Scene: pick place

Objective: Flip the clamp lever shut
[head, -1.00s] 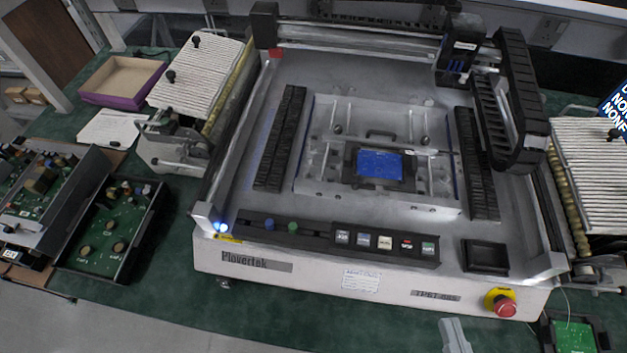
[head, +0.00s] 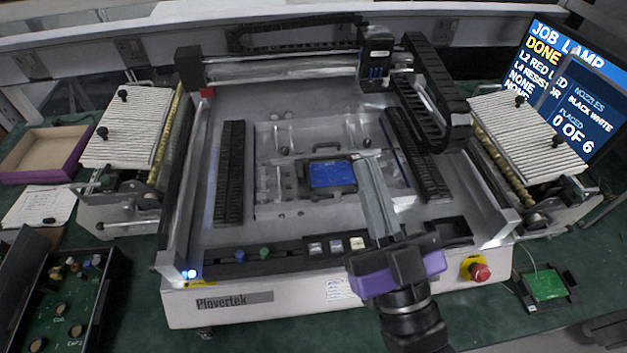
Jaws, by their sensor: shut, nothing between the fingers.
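A blue board (head: 332,174) sits in a dark holder on the grey fixture plate (head: 275,207) in the middle of the machine bed. A small dark handle (head: 330,147) stands on the plate behind the board. I cannot pick out the clamp lever clearly; my fingers cover the holder's right side. My gripper (head: 368,166) reaches in from the front right, with a purple band at its base. Its long grey fingers are shut and empty, with their tips just right of the board. I cannot tell whether they touch the holder.
The gantry head (head: 376,62) is parked at the back right. Black rails (head: 230,172) flank the plate. A button panel (head: 300,249) and a red stop button (head: 479,271) are at the front. A screen (head: 575,85) reads "0 OF 6". Ribbed feeders stand on both sides.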

